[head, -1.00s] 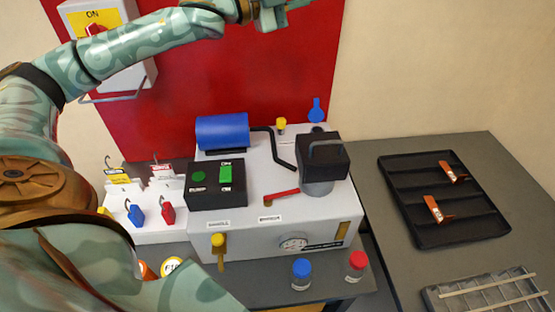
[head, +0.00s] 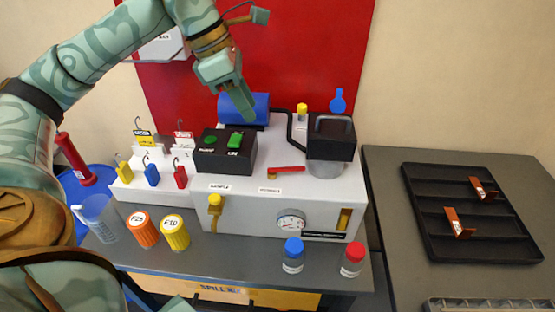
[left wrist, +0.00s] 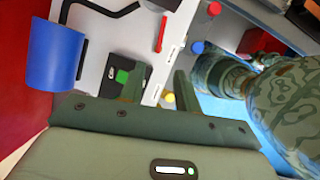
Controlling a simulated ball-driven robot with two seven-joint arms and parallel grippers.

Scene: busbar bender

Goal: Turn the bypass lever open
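A red lever (head: 287,169) lies nearly level on top of the white machine (head: 240,215), above a small label too blurred to read; I take it for the bypass lever. It also shows in the left wrist view as a red bar (left wrist: 161,35). My left gripper (head: 247,108) hangs above the machine's back left, in front of the blue cylinder and up and left of the lever, touching nothing I can make out. In the left wrist view its two fingers (left wrist: 157,88) stand apart with nothing between them. My right gripper is not in view.
A black button box (head: 226,152), a blue cylinder (head: 258,104), a black pipe and a black-topped block (head: 330,138) surround the lever. A yellow-handled valve (head: 215,203) and gauge (head: 291,222) are on the front. Bottles stand before it; a black tray (head: 470,213) lies right.

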